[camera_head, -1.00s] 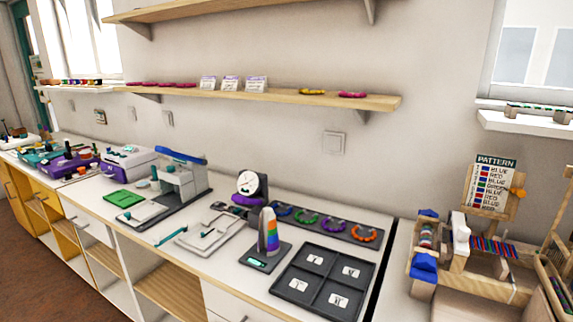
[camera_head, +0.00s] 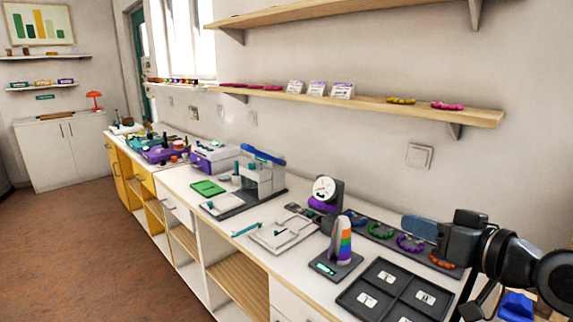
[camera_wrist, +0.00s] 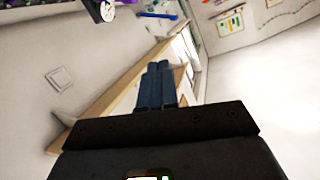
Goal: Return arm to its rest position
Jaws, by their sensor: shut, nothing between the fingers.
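My gripper (camera_head: 420,228) shows at the right of the head view, raised above the right end of the white counter (camera_head: 223,228). Its fingers point left, over the tray of bead rings. In the wrist view the two blue-grey fingers (camera_wrist: 158,85) lie together, shut with nothing between them. They point at open air, with the wall and shelf behind them. My arm hides part of the counter's right end in the head view.
A rainbow cone stand (camera_head: 341,240), a dark compartment tray (camera_head: 352,296) with white cards and a dial device (camera_head: 324,188) stand near my gripper. A wooden wall shelf (camera_head: 370,105) runs above. Floor (camera_head: 75,235) is clear at left.

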